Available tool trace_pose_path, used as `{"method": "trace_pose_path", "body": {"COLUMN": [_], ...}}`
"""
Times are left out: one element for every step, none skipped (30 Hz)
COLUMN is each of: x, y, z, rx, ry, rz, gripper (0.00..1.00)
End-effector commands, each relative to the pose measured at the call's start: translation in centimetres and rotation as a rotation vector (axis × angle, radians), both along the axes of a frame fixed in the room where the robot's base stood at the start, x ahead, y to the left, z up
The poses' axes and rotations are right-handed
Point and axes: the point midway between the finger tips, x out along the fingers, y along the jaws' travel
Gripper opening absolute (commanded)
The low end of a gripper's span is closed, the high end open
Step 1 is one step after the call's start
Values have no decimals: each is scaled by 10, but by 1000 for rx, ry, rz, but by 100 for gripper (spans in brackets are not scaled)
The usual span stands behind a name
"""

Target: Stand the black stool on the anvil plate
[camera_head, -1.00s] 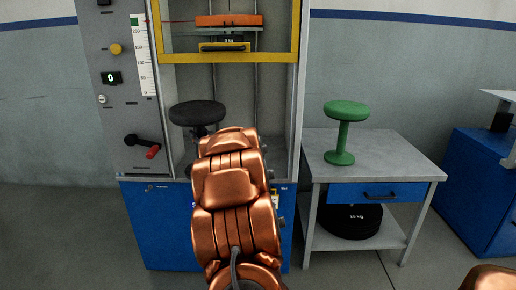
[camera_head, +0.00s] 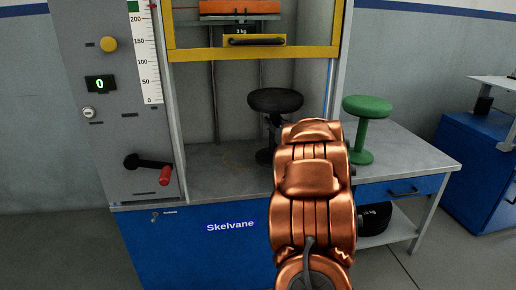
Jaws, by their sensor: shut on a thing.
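The black stool (camera_head: 275,100) is upright, with a round seat, inside the test machine's bay toward its right side. Its dark foot (camera_head: 264,156) shows low down beside my arm; I cannot tell whether it touches the surface below. My gripper (camera_head: 277,124) is mostly hidden behind my copper arm, at the stool's stem under the seat, and shut on it. The grey anvil plate (camera_head: 215,172) forms the bay floor. A faint yellowish outline (camera_head: 240,158) lies on it, left of the stool's foot.
A yellow frame (camera_head: 240,53) with an orange weight (camera_head: 238,8) hangs above the stool. A control panel with a red-tipped lever (camera_head: 165,176) is on the left. A green stool (camera_head: 366,108) stands on the side table (camera_head: 415,155) at right. The plate's left part is clear.

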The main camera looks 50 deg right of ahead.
Motion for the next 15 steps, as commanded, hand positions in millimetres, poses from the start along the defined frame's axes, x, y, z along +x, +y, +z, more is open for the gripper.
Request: {"method": "trace_pose_path", "body": {"x": [5,8,13,17,21,28,32,38,44,49,54,61,67,72,79], "y": [1,1,1,1,2,2,2,2,2,2,2,2,3,4,5], "z": [2,1,1,0,-1,-2,-3,-4,-5,-5,-6,-6,-7,-7,-8], "rx": [-5,-6,-7,-7,-7,-7,-6,-5,-5,-4,-4,-5,-4,-4,-4], "ry": [-5,-4,-3,-4,-5,-5,-5,-5,-4,-6,-5,-4,-6,-7,-6], "rz": [3,3,2,1,0,-1,-2,-2,-2,-4,-5,-5,-5,-5,-4], "gripper": [0,0,0,0,0,0,0,0,0,0,0,0,0,0,0]}}
